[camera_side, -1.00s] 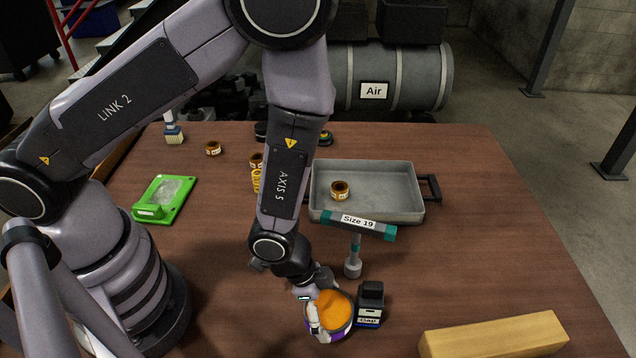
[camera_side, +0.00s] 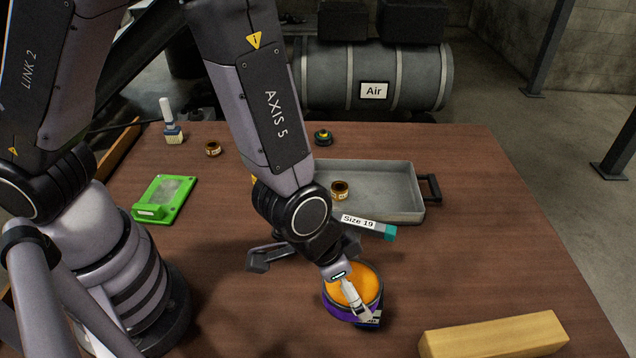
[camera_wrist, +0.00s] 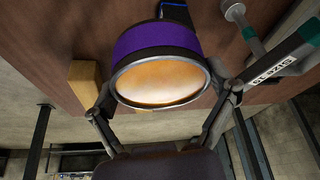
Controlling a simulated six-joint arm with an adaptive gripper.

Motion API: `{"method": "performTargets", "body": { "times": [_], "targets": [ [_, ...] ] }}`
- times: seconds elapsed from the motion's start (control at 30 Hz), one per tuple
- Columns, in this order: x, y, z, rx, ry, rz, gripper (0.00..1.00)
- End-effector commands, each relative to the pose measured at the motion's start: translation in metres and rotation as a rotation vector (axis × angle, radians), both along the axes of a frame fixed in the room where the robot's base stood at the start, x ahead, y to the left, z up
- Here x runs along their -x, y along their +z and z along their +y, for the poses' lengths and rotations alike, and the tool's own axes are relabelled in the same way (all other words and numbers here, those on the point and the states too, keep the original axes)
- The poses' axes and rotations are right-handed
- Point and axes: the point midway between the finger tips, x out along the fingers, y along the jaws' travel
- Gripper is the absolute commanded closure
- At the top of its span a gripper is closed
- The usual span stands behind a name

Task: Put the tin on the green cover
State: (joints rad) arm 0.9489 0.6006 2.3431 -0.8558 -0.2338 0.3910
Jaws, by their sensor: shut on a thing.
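The tin (camera_side: 352,286) is a round can with a purple band and an orange top, near the front of the table in the side view. My gripper (camera_side: 358,298) is shut on it, with one finger visible on its near side. In the wrist view the tin (camera_wrist: 158,60) sits between both fingers, its orange face towards the camera. It looks held above the table, though the gap beneath is hard to judge. The green cover (camera_side: 180,207), with a pale window, lies flat at the left of the table, well apart from the tin.
A dark box (camera_side: 371,319) is mostly hidden by the tin. A wooden block (camera_side: 495,338) lies front right.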

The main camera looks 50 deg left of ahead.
Motion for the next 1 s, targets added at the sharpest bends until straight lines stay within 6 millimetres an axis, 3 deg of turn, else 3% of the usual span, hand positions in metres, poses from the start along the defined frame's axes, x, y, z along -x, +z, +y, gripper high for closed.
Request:
{"method": "performTargets", "body": {
  "times": [0.33,0.47,0.67,0.8,1.0],
  "targets": [
    [-0.037,0.032,0.04,0.003,0.247,-0.003,0.55],
    [-0.061,0.04,0.076,0.001,0.412,-0.004,0.55],
    [-0.097,0.032,0.156,-0.005,0.711,0.0,0.55],
    [-0.111,0.02,0.225,-0.006,0.94,0.002,0.55],
    [-0.103,0.001,0.336,-0.006,1.306,0.003,0.55]
  ]
}}
